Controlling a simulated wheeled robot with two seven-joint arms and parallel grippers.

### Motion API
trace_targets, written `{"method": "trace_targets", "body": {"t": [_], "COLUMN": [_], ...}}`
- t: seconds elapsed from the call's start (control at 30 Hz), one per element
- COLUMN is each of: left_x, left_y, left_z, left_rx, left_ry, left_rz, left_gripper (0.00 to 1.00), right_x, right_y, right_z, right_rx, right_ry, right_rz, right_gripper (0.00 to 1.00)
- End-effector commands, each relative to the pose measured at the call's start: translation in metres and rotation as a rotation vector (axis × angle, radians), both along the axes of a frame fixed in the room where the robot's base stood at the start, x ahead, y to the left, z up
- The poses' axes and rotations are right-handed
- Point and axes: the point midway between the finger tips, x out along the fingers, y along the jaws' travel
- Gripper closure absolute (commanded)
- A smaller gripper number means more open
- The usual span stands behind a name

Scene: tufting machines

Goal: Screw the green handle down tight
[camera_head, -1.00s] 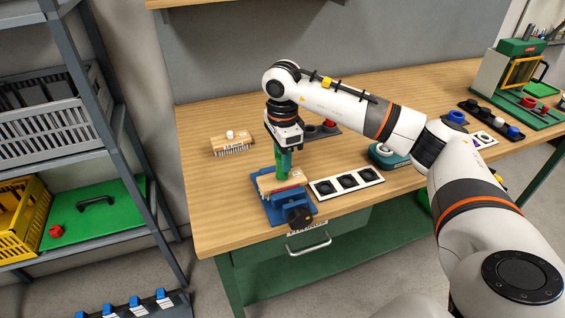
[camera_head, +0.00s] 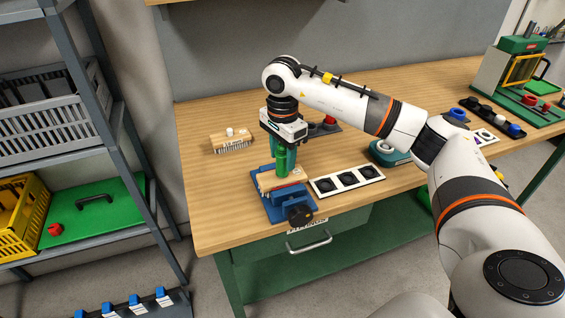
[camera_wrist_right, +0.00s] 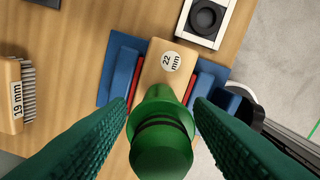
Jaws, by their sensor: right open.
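The green handle (camera_head: 281,162) stands upright on a wooden block (camera_head: 266,182), which is clamped in a blue vise (camera_head: 273,207) near the table's front edge. In the right wrist view the green handle (camera_wrist_right: 162,140) shows from above, with a dark ring around it, over the block (camera_wrist_right: 168,62) labelled 22 mm. My right gripper (camera_wrist_right: 161,106) is open, with one green ridged finger on each side of the handle and a visible gap to each. In the head view the gripper (camera_head: 286,158) points down at the handle. The handle's lower joint is hidden. My left gripper is not in view.
A 19 mm brush block (camera_head: 231,141) lies to the left. A white strip with black round sockets (camera_head: 347,181) lies right of the vise. The vise's black knob (camera_head: 300,215) sticks out in front. A teal and white device (camera_head: 387,152) stands farther right.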

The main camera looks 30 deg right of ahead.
Motion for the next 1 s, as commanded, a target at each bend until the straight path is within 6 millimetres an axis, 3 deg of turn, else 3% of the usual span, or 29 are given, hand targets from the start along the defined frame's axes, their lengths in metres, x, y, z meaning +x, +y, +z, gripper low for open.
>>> {"method": "trace_targets", "body": {"t": [1.0], "left_x": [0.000], "left_y": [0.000], "left_z": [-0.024], "left_rx": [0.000], "left_ry": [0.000], "left_rz": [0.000], "left_gripper": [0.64], "right_x": [0.000], "right_y": [0.000], "right_z": [-0.001], "right_rx": [0.001], "right_ry": [0.000], "right_rz": [1.123], "right_gripper": [0.53]}}
